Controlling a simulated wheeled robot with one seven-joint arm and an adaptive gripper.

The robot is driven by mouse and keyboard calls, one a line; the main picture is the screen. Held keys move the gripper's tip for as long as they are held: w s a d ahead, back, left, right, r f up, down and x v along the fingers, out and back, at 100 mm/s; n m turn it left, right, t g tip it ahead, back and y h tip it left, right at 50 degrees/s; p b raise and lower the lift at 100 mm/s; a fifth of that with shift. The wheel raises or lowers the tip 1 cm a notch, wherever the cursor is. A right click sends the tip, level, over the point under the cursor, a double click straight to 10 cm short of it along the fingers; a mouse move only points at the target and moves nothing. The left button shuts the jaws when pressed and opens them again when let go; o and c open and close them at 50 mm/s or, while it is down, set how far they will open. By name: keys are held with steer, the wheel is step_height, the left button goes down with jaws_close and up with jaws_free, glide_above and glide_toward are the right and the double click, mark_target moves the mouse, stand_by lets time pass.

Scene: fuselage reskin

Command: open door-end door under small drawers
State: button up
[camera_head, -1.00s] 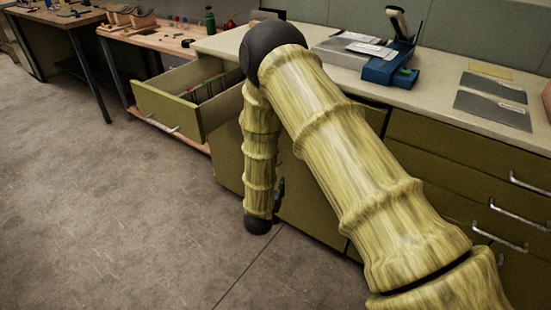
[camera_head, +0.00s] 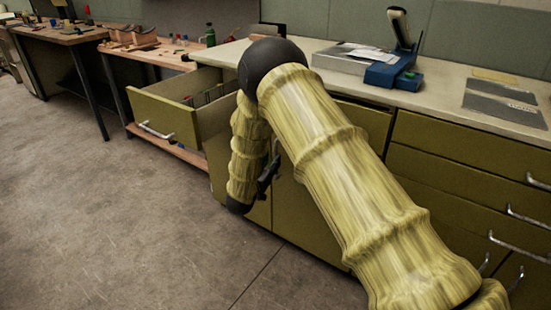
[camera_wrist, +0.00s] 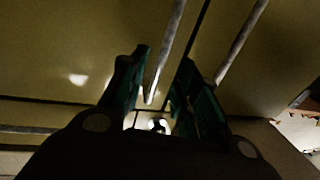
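Two olive cabinet doors stand side by side under the counter, the left door (camera_head: 221,170) below a pulled-out drawer (camera_head: 166,118) and the right door (camera_head: 302,211) beside it. Both look shut. My gripper (camera_head: 271,166) is at their front near the seam, partly hidden by my arm. In the wrist view my gripper (camera_wrist: 164,58) is open, with two dark green fingers apart. A long bar handle (camera_wrist: 171,48) runs between the fingers, with no clear contact. A second bar handle (camera_wrist: 241,40) lies to the right, across the dark seam (camera_wrist: 193,45).
The counter (camera_head: 340,82) carries a blue device (camera_head: 393,74) and grey sheets (camera_head: 500,103). Drawers with bar handles (camera_head: 525,216) fill the right side. A wooden workbench (camera_head: 150,50) stands at back left. The floor (camera_head: 120,230) at left is clear.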

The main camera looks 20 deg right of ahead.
steer(key=shift+b+x, duration=0.35)
steer(key=shift+x, duration=2)
steer(key=shift+c, duration=0.3)
jaws_close()
